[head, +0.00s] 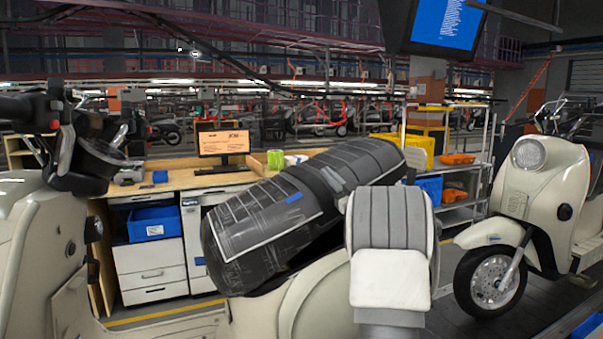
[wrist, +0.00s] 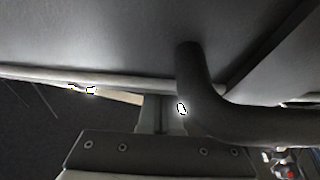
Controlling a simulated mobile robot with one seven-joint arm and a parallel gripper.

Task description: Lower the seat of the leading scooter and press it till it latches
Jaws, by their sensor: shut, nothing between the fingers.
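The leading scooter (head: 310,300) stands across the front of the head view, its handlebars (head: 85,145) at the left. Its dark grey seat (head: 262,232) is tilted, with the right end higher and a dark gap under it above the cream body. In the wrist view, a broad dark surface, apparently the seat (wrist: 90,40), fills the top, with a pale edge below it. A black curved bar (wrist: 215,105) crosses at the right. My gripper (wrist: 160,105) is shut and empty, its fingertips close to the pale edge and bar; contact cannot be told. It is not visible in the head view.
A second cream scooter (head: 545,190) stands at the right. Behind the seat are a wooden bench (head: 170,185) with a monitor (head: 223,140) and a shelf rack (head: 470,165) with bins. Floor shows at lower right.

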